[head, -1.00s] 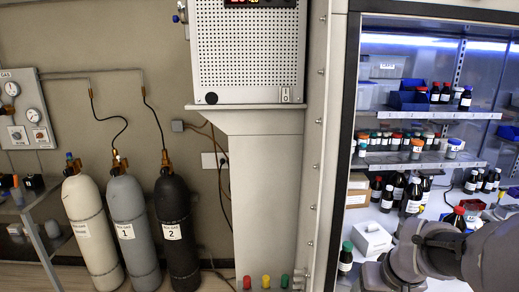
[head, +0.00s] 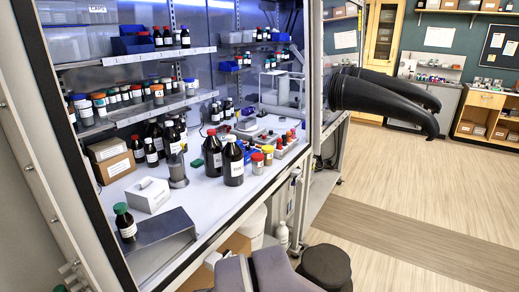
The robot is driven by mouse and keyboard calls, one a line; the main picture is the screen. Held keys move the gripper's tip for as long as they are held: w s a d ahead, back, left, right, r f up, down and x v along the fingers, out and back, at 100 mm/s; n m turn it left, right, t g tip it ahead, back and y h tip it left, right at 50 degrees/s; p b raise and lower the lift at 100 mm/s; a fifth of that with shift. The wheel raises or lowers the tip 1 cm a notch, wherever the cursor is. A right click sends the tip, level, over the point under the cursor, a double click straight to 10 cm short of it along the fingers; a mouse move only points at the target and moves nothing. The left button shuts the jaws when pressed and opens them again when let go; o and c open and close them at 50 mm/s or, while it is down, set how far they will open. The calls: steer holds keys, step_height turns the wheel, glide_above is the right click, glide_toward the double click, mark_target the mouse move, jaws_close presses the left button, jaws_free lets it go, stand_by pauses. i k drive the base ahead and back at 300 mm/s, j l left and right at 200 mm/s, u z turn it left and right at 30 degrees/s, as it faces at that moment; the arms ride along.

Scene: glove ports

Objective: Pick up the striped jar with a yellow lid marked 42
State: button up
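A small jar with a yellow lid (head: 267,157) stands on the white bench inside the cabinet, right of the large dark bottles. It is too small to tell whether it is striped or to read a number on it. A jar with a red lid (head: 257,164) stands beside it, slightly nearer. My gripper is not in view; only grey parts of my arm show at the bottom edge, outside the cabinet and below the bench.
Large dark bottles (head: 233,163) stand left of the jars. A white box (head: 148,195) and a grey sloped block (head: 163,240) are nearer. Shelves above hold several jars. Black gloves (head: 385,98) stick out at the right. A dark stool (head: 326,266) stands by my arm. The floor at right is clear.

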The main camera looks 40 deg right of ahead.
mark_target(268, 150)
steer(key=z, duration=1.3)
steer(key=i+l+u, duration=1.1)
steer(key=l+u, duration=0.15)
steer(key=l, duration=0.2)
steer(key=i+l+u, duration=0.2)
steer(key=l+u, duration=0.15)
steer(key=l, duration=0.15)
